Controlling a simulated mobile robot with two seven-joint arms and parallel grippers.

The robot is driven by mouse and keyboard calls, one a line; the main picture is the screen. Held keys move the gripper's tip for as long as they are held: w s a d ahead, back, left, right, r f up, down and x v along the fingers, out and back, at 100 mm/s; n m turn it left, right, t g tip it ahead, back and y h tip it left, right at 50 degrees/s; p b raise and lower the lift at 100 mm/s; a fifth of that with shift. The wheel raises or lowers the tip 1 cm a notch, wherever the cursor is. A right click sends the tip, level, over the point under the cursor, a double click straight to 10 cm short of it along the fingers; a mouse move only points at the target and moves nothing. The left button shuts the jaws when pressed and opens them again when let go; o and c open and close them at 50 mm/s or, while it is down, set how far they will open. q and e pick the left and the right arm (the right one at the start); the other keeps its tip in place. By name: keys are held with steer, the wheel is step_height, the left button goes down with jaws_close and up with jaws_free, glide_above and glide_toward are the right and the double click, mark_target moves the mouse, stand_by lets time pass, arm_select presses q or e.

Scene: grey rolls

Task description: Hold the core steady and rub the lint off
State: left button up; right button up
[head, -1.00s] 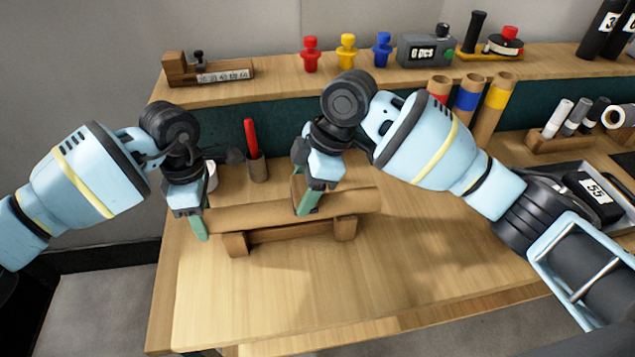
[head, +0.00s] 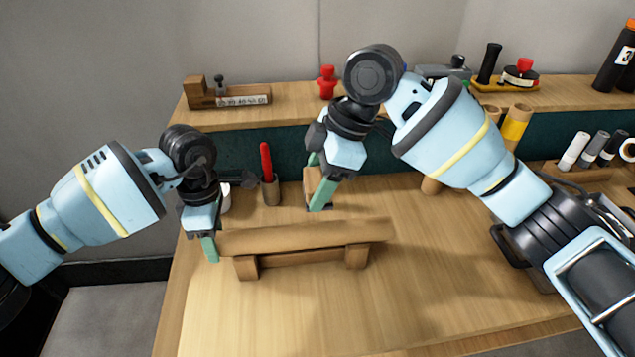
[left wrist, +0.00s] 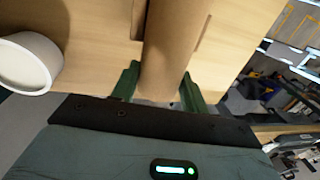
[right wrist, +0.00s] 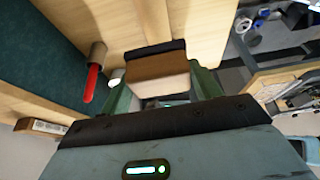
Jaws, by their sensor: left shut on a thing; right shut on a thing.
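The core (head: 300,235) is a brown cardboard tube lying level across a wooden cradle (head: 300,262) on the bench. My left gripper (head: 212,248) is shut around the core's left end; the left wrist view shows the tube (left wrist: 172,55) between its green fingers. My right gripper (head: 318,195) is shut on a wooden block (head: 309,187) with a dark face, seen between the fingers in the right wrist view (right wrist: 155,68). The block is held above and behind the core, apart from it. I cannot make out any lint on the core.
A holder with a red pen (head: 270,185) and a white cup (head: 224,200) stand behind the core's left end. A raised shelf (head: 300,110) runs along the back. Bench space in front of the cradle is clear.

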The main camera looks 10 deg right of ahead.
arm_select(q)
steer(key=o, duration=1.1)
steer(key=shift+r, duration=0.1)
step_height(320, 180, up, 12)
steer(key=w, duration=0.1)
steer(key=shift+w, duration=0.25)
